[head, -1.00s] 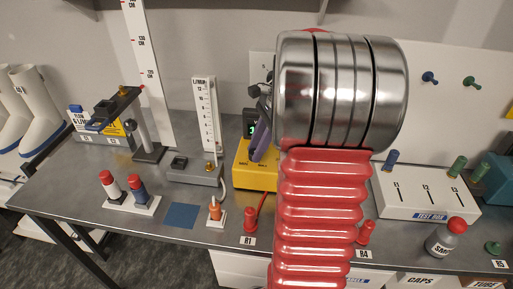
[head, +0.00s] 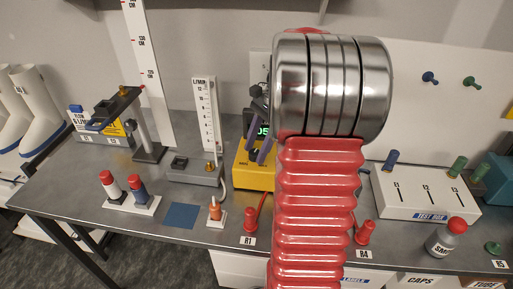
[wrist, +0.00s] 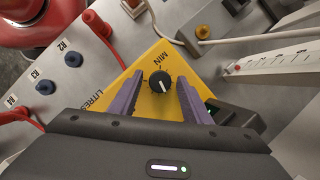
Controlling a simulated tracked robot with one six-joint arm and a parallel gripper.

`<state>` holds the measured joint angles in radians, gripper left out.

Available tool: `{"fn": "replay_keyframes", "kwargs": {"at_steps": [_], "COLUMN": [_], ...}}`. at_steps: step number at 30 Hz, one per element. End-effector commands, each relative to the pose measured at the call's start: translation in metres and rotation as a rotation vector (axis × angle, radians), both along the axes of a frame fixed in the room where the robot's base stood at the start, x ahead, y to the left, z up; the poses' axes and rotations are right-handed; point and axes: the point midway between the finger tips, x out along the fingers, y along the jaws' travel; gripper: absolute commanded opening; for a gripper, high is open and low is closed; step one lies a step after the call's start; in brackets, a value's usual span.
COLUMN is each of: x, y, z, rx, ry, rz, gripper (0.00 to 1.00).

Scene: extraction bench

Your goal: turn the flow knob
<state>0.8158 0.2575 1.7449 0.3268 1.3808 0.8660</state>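The black flow knob (wrist: 160,82) with a white pointer mark sits on a yellow box (wrist: 150,108) in the wrist view. "MIN" and "LITRES" are printed near it. My gripper (wrist: 159,77) is open, with its two purple fingers on the left and right of the knob and yellow surface showing between each finger and the knob. In the head view the yellow box (head: 242,172) stands on the bench with a lit green display (head: 263,130). My gripper (head: 261,152) is in front of it. The knob is hidden there, and my arm covers the box's right side.
A flow-tube stand (head: 205,120) is close on the left of the box. A white test box (head: 425,195) is to the right.

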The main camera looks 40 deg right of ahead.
Motion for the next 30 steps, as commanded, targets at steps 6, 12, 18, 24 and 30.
{"fn": "replay_keyframes", "kwargs": {"at_steps": [6,12,18,24,30], "x": [0.0,0.0,0.0,0.0,0.0], "y": [0.0,0.0,-0.001,-0.001,0.0], "z": [0.0,0.006,0.029,0.063,0.09], "rx": [0.0,-0.001,-0.004,-0.003,-0.001], "ry": [0.0,-0.001,-0.002,-0.002,-0.001], "rz": [0.0,0.0,-0.001,-0.001,0.001], "gripper": [0.46,0.46,0.46,0.46,0.46]}}
